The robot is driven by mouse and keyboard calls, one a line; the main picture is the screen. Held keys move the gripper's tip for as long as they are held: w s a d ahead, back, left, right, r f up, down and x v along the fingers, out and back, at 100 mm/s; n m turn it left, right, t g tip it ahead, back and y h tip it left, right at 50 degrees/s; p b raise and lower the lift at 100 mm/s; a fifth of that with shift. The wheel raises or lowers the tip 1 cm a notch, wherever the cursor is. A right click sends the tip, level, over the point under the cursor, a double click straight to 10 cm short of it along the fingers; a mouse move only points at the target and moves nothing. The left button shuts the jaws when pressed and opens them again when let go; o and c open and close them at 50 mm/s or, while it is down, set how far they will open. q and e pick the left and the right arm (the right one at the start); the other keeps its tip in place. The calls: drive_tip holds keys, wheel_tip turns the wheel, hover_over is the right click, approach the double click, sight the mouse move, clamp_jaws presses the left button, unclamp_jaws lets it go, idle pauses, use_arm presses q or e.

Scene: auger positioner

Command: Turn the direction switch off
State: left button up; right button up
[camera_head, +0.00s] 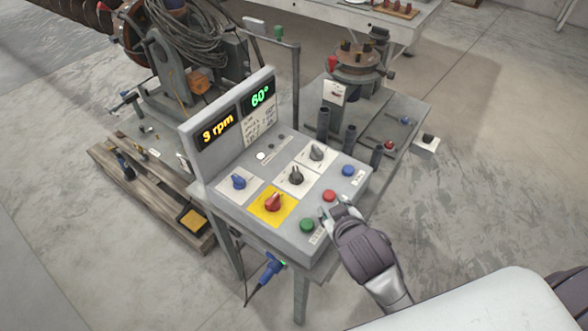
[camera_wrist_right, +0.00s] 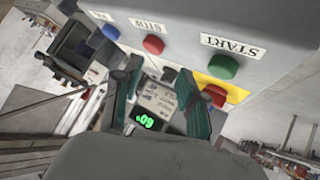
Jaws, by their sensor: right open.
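The sloped control panel (camera_head: 285,215) carries several rotary switches: a blue knob (camera_head: 238,182), a red knob on a yellow plate (camera_head: 273,202), a dark grey knob (camera_head: 296,176) and a lighter grey knob (camera_head: 316,152). Their labels are too small to read, so I cannot tell which is the direction switch. My right gripper (camera_head: 341,212) is open and empty at the panel's front edge, near the red button (camera_head: 330,196). In the right wrist view its teal fingers (camera_wrist_right: 158,96) are spread apart, with the red knob (camera_wrist_right: 214,95) beyond them on the right. My left gripper is not in view.
A green button (camera_head: 307,225) and a blue button (camera_head: 348,170) flank the red one on the front edge. The display (camera_head: 228,115) behind the knobs reads 3 rpm and 60°.

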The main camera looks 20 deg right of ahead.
drive_tip(key=w+a+r+n+t+y, duration=0.4)
drive_tip(key=w+a+r+n+t, duration=0.15)
drive_tip(key=r, duration=0.45)
drive_tip(key=w+a+r+n+t+y, duration=0.3)
drive_tip(key=w+a+r+n+t, duration=0.15)
drive_tip(key=w+r, duration=0.35)
drive_tip(key=s+a+r+n+g+y, duration=0.1)
drive_tip(key=a+n+g+y, duration=0.6)
drive_tip(key=n, duration=0.3)
drive_tip(key=s+a+r+n+g+y, duration=0.2)
drive_tip(key=a+n+g+y, duration=0.45)
drive_tip(key=a+n, duration=0.3)
drive_tip(key=n+g+h, duration=0.3)
drive_tip(key=g+h, duration=0.4)
drive_tip(key=h, duration=1.2)
hover_over(296, 171)
wheel_tip(296, 171, down, 10)
drive_tip(key=shift+m, duration=0.25)
wheel_tip(296, 171, down, 14)
drive_tip(key=p, duration=0.4)
drive_tip(key=shift+s+r, duration=0.1)
drive_tip(key=shift+r, duration=0.05)
